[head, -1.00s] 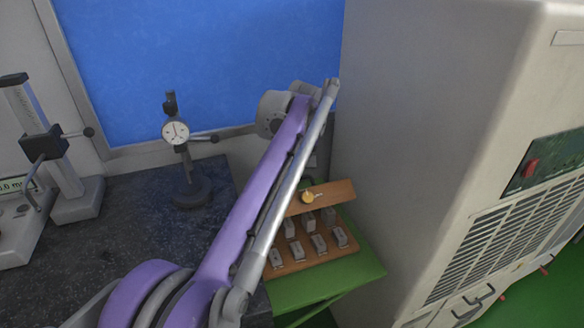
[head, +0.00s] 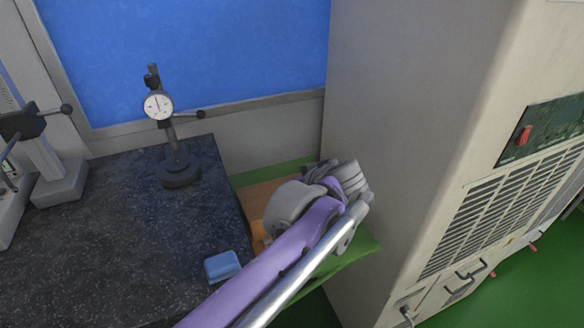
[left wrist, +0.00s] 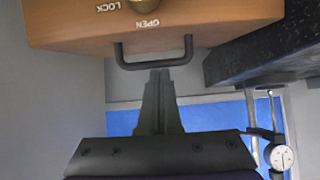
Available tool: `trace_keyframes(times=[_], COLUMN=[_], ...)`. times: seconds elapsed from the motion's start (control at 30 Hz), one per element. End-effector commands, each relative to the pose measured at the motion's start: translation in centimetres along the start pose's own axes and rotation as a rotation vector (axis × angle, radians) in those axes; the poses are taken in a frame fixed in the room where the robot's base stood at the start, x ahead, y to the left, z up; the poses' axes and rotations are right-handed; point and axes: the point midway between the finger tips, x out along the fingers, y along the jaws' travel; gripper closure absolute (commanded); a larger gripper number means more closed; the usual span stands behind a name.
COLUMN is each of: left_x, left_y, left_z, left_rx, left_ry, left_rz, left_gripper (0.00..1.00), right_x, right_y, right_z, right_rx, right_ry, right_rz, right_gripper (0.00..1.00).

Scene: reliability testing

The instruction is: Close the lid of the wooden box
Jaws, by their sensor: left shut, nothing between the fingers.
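The wooden box (head: 256,196) stands on the green table beside the dark granite plate, mostly hidden by my left arm in the head view. Only a brown strip and a corner show there; how far the lid is open cannot be told. In the left wrist view, which is upside down, a wooden face of the box (left wrist: 75,30) shows with the words LOCK and OPEN, part of a brass knob and a dark handle (left wrist: 155,62). My left gripper (left wrist: 159,74) is shut and empty, its tips close to the handle; contact cannot be told. My right gripper is out of view.
The granite plate (head: 110,240) fills the left, with a dial gauge stand (head: 180,172) and a small blue block (head: 222,266) on it. A tall grey cabinet (head: 420,130) stands close on the right. The green table (head: 358,254) shows around the box.

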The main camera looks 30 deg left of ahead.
Motion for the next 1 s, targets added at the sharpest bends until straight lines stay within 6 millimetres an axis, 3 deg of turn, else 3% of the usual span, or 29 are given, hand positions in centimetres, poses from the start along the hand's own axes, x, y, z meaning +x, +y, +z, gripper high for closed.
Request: trace_keyframes(times=[0.2,0.4,1.0], left_x=[-0.4,-0.5,-0.4], left_y=[0.1,0.1,0.0], left_z=[2.8,4.3,5.1], left_rx=[0.001,0.000,-0.001], left_ry=[0.014,0.013,0.010], left_rz=[0.000,-0.001,-0.003], left_gripper=[1.00,1.00,1.00], right_x=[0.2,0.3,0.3], right_y=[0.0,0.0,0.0], right_z=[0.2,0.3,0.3], right_rx=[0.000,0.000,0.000], right_ry=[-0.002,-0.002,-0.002], right_rz=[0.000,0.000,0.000], right_gripper=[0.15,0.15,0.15])
